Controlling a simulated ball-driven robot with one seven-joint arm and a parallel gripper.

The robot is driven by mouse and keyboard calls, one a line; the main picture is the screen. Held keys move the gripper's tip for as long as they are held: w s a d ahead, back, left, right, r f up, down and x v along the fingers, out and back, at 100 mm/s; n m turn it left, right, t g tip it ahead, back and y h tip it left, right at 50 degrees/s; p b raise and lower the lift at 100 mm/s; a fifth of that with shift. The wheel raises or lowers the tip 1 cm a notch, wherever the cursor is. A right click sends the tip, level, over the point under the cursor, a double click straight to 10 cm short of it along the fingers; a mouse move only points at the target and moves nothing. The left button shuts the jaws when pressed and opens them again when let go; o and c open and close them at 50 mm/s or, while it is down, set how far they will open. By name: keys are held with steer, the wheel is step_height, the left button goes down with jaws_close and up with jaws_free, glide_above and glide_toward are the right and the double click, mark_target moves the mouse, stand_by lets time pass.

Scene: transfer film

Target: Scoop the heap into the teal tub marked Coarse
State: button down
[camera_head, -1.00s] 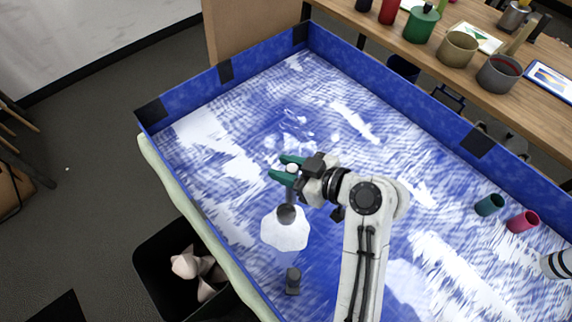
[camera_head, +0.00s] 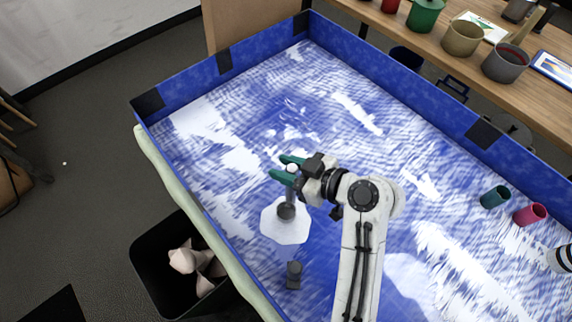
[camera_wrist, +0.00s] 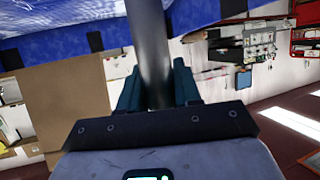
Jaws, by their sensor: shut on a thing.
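My gripper (camera_head: 283,168), with green fingers, is shut on the upright grey handle (camera_head: 290,196) of a tool in the head view. The handle also shows between the fingers in the wrist view (camera_wrist: 151,50). A dark rounded end (camera_head: 286,211) shows at the bottom of the handle, over a white angular patch (camera_head: 284,233). I cannot make out the heap separately from this patch, or whether the tool touches it. A teal tub (camera_head: 494,197) stands at the right; its marking is not readable.
A pink tub (camera_head: 529,214) and a white, dark-banded object (camera_head: 562,258) stand near the teal tub. A small dark block (camera_head: 293,274) is below the white patch. Blue walls (camera_head: 400,100) edge the blue-white surface. Pots (camera_head: 463,36) stand on the wooden bench behind.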

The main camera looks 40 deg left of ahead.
steer(key=shift+f+b, duration=1.85)
steer(key=shift+f, duration=0.3)
steer(key=shift+r, duration=0.15)
step_height(320, 180, up, 15)
steer(key=p, duration=1)
steer(key=shift+r, duration=0.2)
